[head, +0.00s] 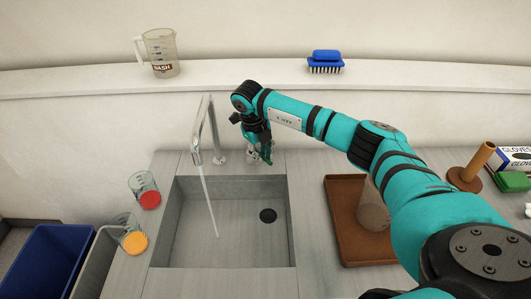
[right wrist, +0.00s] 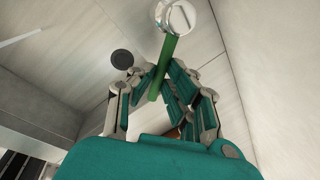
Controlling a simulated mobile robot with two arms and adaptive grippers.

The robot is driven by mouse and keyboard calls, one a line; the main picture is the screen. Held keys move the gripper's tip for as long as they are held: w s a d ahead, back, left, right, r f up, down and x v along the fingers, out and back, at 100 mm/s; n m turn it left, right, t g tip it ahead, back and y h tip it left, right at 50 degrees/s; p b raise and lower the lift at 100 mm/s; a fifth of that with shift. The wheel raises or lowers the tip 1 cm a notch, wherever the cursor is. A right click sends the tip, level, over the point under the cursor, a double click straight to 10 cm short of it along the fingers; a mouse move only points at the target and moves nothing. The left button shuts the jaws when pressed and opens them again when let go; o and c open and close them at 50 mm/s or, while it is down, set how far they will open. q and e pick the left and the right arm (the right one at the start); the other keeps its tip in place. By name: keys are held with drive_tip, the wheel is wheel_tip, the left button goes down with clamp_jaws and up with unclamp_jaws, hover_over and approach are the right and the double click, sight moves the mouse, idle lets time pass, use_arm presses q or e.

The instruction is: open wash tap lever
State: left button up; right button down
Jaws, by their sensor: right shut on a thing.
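The tap (head: 199,135) is a tall grey spout at the back edge of the sink (head: 164,240). A thin stream of water (head: 208,203) runs from it into the basin; part of it seems to show in the right wrist view (right wrist: 20,37). The wash tap lever (right wrist: 168,60) is a green rod joined to a round silver cap (right wrist: 177,17). My right gripper (right wrist: 160,75) is shut on the green rod, with its fingers on either side. In the head view my right gripper (head: 262,152) hides most of the lever, right of the spout.
Beakers with red (head: 150,199) and orange (head: 135,242) contents stand left of the sink. A blue bin (head: 48,262) is at lower left. A brown tray (head: 338,205) lies right of the sink. A jug (head: 160,52) and blue brush (head: 325,62) sit on the ledge.

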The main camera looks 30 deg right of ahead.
drive_tip(key=shift+w+a+m, duration=0.1)
drive_tip(key=shift+a+m, duration=0.45)
drive_tip(key=shift+m, duration=0.45)
drive_tip(key=shift+r, duration=0.1)
drive_tip(key=c, duration=1.4)
unclamp_jaws()
drive_tip(key=shift+o, duration=0.2)
wheel_tip(320, 180, up, 12)
drive_tip(key=a, duration=0.2)
drive_tip(key=shift+a, duration=0.25)
drive_tip(key=shift+w, duration=0.1)
